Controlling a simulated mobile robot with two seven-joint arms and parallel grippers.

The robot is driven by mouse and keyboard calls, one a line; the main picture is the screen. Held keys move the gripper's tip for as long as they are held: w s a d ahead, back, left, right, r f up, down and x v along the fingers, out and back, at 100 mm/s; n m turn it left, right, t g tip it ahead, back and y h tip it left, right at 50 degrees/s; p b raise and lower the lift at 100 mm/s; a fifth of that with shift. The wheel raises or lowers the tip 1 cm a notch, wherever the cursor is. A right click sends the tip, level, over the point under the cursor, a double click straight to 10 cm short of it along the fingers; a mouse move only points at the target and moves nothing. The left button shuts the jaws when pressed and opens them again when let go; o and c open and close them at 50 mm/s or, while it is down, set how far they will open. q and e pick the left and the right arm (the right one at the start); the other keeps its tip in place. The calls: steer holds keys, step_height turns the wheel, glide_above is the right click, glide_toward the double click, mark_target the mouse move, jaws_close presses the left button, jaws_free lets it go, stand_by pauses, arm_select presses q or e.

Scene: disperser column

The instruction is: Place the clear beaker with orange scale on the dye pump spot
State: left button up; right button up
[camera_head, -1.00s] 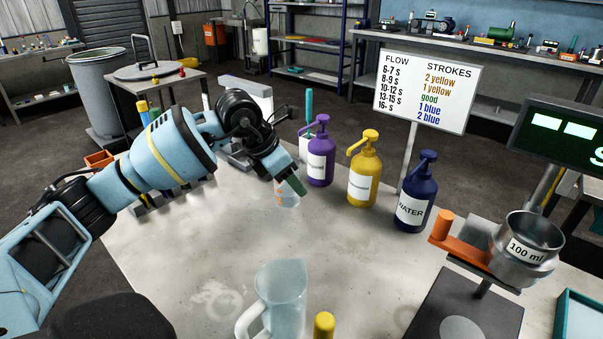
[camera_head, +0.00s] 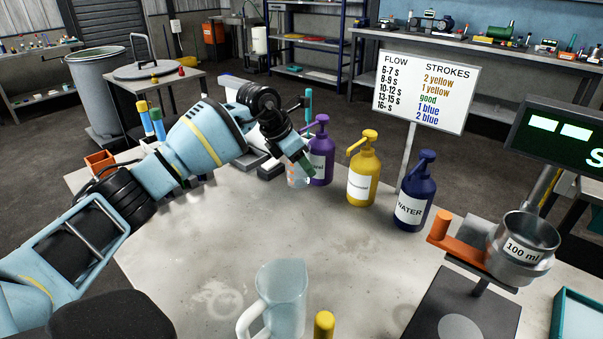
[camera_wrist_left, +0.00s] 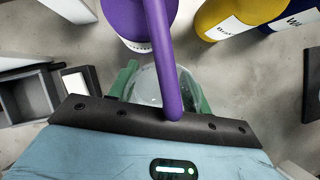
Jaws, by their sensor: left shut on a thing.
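The clear beaker (camera_head: 295,179) with orange marks is in my left gripper (camera_head: 301,167), at the left front of the purple pump bottle (camera_head: 322,150). In the left wrist view the beaker (camera_wrist_left: 147,88) shows between the green fingers of my left gripper (camera_wrist_left: 160,95). The purple nozzle (camera_wrist_left: 160,45) passes across the beaker's mouth in that view. I cannot tell whether the beaker's base touches the table. No spot marking is visible under it, and which pump is the dye pump is not readable. My right gripper is not in view.
A yellow pump bottle (camera_head: 363,170) and a blue WATER bottle (camera_head: 414,195) stand right of the purple one. A clear jug (camera_head: 283,292) stands at the front. A metal cup (camera_head: 522,240) on an orange-handled stand is at right. The table's middle (camera_head: 240,230) is clear.

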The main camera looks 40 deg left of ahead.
mark_target(301, 172)
arm_select(q)
steer(key=shift+f, duration=1.7)
steer(key=shift+f, duration=0.2)
steer(key=o, duration=1)
steer(key=shift+o, duration=0.2)
steer(key=shift+r, duration=0.35)
steer(key=v, duration=1.1)
steer(key=shift+s+r, duration=0.2)
steer(key=shift+r, duration=0.1)
